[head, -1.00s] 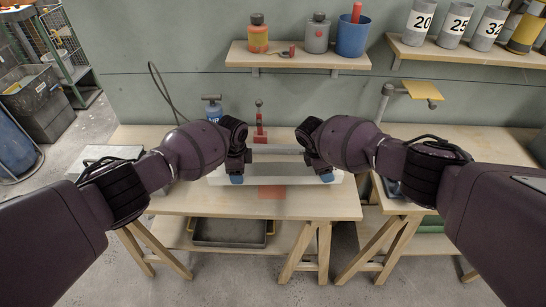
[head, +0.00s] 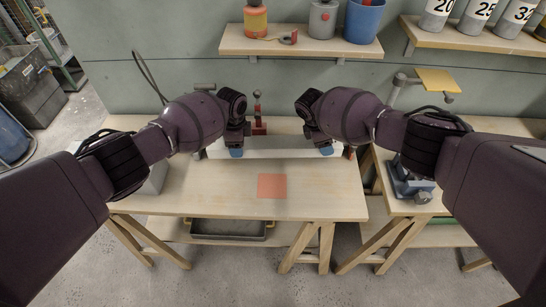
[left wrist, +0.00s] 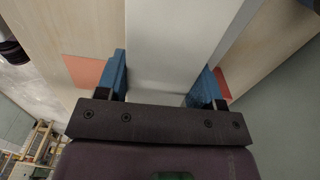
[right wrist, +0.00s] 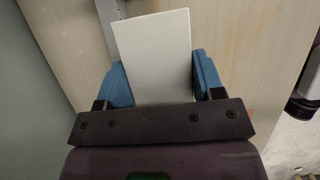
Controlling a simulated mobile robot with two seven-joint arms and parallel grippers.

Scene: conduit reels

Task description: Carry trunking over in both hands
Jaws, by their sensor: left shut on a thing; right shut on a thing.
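The white trunking (head: 275,147) is a long straight piece lying level across the picture over the rear part of the wooden bench (head: 215,190). My left gripper (head: 236,152) is shut on it towards its left end, and my right gripper (head: 326,149) is shut on it towards its right end. In the left wrist view the trunking (left wrist: 180,40) runs between the blue fingers. In the right wrist view its end (right wrist: 155,60) shows between the fingers. I cannot tell how far it is above the bench.
A red clamp-like upright (head: 258,125) stands behind the trunking. A flat red patch (head: 272,186) marks the bench in front. A grey-blue vise (head: 412,186) sits on the right bench, below a yellow plate (head: 437,80) on a stand. A shelf (head: 300,43) holds containers above.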

